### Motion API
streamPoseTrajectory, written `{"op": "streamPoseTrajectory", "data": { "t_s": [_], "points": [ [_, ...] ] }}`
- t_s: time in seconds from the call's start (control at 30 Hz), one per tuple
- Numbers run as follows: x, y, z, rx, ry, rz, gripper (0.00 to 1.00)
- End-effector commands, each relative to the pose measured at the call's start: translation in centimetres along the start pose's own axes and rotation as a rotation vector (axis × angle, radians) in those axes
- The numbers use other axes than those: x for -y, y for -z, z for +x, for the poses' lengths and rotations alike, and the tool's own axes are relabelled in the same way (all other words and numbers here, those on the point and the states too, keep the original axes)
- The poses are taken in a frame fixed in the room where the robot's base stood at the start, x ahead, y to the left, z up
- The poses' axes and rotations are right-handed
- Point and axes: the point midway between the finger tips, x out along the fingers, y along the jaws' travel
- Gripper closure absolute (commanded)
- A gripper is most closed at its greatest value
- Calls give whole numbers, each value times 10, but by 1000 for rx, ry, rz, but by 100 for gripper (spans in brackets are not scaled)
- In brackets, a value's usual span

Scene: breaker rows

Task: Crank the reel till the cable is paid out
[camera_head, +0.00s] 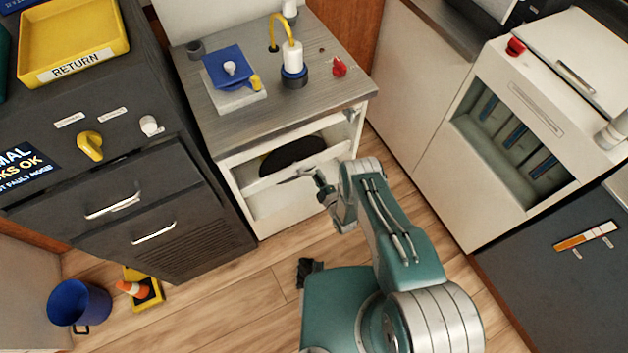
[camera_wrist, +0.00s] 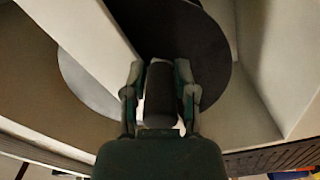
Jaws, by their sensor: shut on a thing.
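The reel shows as a dark round disc (camera_head: 292,155) inside the open white cabinet, partly hidden by a white cross-panel. In the wrist view the dark disc (camera_wrist: 205,45) fills the upper middle, behind my fingers. My gripper (camera_wrist: 159,72) is shut on a dark cylindrical crank handle (camera_wrist: 160,98), with one finger on each side of it. In the head view my gripper (camera_head: 312,178) reaches to the cabinet's open front; the handle cannot be made out there. I cannot tell how much cable is on the reel.
The cabinet's grey top (camera_head: 215,120) carries a blue-topped fixture (camera_head: 226,66), a yellow spout (camera_head: 291,32) and a red knob (camera_head: 339,67). A dark drawer unit (camera_head: 150,205) stands left.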

Motion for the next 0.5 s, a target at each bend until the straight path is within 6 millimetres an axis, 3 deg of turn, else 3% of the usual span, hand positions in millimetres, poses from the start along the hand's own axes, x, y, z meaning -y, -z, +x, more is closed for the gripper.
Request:
{"op": "streamPoseTrajectory", "data": {
  "t_s": [0.5],
  "points": [
    [-32, 0, 2, -10, -2, -408, 100]
  ]
}}
